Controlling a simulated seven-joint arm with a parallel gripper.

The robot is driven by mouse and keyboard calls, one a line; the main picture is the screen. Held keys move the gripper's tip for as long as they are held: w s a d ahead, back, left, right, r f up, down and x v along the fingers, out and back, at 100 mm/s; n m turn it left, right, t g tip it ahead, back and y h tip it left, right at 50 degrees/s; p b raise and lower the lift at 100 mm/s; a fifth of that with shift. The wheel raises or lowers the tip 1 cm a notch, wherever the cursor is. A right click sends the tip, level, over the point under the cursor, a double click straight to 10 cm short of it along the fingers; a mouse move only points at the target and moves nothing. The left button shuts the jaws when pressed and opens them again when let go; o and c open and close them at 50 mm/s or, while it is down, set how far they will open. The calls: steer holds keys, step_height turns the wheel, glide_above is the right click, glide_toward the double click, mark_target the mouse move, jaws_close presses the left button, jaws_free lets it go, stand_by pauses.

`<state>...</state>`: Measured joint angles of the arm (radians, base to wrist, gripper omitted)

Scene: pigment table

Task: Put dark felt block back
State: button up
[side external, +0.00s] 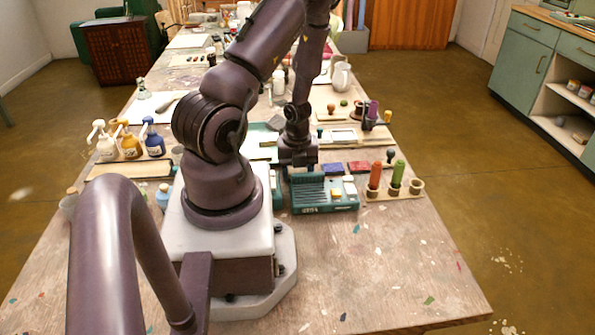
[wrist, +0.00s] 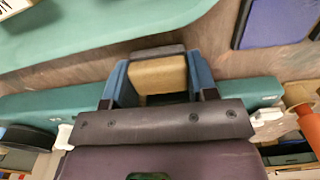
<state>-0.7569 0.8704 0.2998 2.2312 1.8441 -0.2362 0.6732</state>
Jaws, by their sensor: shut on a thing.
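My gripper (wrist: 158,80) is shut on a block in the wrist view. The block, which I take to be the dark felt block (wrist: 158,76), has a tan wooden body and a dark grey layer along its upper edge in the picture. Blue fingers press its left and right sides. In the side external view my gripper (side external: 299,166) points down at the back left of the teal slotted tray (side external: 325,209). The held block cannot be made out there. The tray also shows as a teal band in the wrist view (wrist: 45,104). Whether block and tray touch is unclear.
Small pale blocks (side external: 349,188) sit at the tray's right. A rack with red-orange (side external: 375,176) and green (side external: 397,174) sticks stands right of it. Flat red and blue pads (side external: 333,168) lie behind. Pump bottles (side external: 130,145) stand left. The table's front right is mostly clear.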

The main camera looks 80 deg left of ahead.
steer(key=shift+f, duration=0.1)
steer(key=o, duration=0.6)
step_height(320, 180, up, 12)
steer(key=w+d+r+n+t+y, duration=0.3)
steer(key=w+r+n+t+y, duration=0.5)
steer(key=w+r, duration=0.65)
steer(key=s+d+r+n+h, duration=0.2)
steer(key=s+d+r+n, duration=0.1)
steer(key=d, duration=0.4)
steer(key=s+d+r+n+g+h, duration=0.1)
steer(key=s+d+r+n+h, duration=0.1)
steer(key=d, duration=0.5)
steer(key=s+d+r+n+g+h, duration=0.1)
steer(key=s+d+r+n+h, duration=0.2)
steer(key=d, duration=0.5)
steer(key=shift+s+d+r+n+h, duration=0.1)
steer(key=shift+s+r+n+h, duration=0.2)
steer(key=shift+s+n+h, duration=0.5)
